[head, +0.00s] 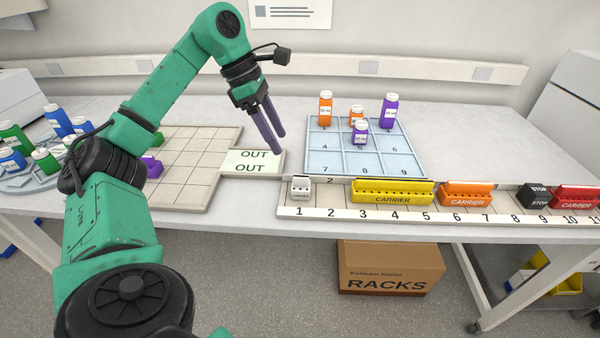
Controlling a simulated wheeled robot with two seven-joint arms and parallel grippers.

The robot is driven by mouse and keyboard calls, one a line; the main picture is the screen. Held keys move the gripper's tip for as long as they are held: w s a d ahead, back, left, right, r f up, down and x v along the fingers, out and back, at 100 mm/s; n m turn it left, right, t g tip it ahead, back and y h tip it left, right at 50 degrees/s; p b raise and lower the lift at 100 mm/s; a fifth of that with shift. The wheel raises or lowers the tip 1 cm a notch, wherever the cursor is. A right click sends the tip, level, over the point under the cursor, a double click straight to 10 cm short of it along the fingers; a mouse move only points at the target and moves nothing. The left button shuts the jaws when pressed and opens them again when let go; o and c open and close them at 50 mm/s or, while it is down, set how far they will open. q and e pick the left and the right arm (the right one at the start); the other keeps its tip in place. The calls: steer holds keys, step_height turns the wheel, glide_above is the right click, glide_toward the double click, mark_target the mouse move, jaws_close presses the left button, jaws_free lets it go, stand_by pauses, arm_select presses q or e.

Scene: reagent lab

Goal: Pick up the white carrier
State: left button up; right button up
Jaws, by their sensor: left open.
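The white carrier (300,188) is a small pale block standing at number 1, at the left end of the numbered rail (335,213) along the table's front edge. My left gripper (278,144) is open and empty, its two purple fingers pointing down above the OUT plate (252,162). It is apart from the white carrier, behind it and slightly to its left. My right gripper is not in view.
Yellow (392,191), orange (465,194), black STOP (536,195) and red (575,197) blocks stand further right on the rail. A blue numbered tray (347,159) with orange and purple bottles lies behind it. Bottles crowd a round rack (30,180) at left.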

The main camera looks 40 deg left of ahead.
arm_select(q)
steer(key=b, duration=0.1)
glide_above(297, 175)
steer(key=s, duration=0.2)
step_height(297, 175, down, 5)
steer(key=shift+w+a+f, duration=0.15)
steer(key=shift+w+f, duration=0.15)
steer(key=shift+f, duration=0.35)
steer(key=shift+w+a+f, duration=0.15)
steer(key=shift+w+f, duration=0.15)
steer(key=shift+f, duration=0.3)
steer(key=x, duration=0.4)
steer(key=shift+w+d+f+p, duration=0.1)
steer(key=shift+d+f+p, duration=0.05)
steer(key=shift+f+p, duration=0.25)
steer(key=shift+w+f, duration=0.1)
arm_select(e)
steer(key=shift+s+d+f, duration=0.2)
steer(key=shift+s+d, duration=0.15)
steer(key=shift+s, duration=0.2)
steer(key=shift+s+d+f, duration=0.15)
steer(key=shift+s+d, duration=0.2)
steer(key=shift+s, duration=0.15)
arm_select(q)
steer(key=c, duration=0.9)
jaws_close()
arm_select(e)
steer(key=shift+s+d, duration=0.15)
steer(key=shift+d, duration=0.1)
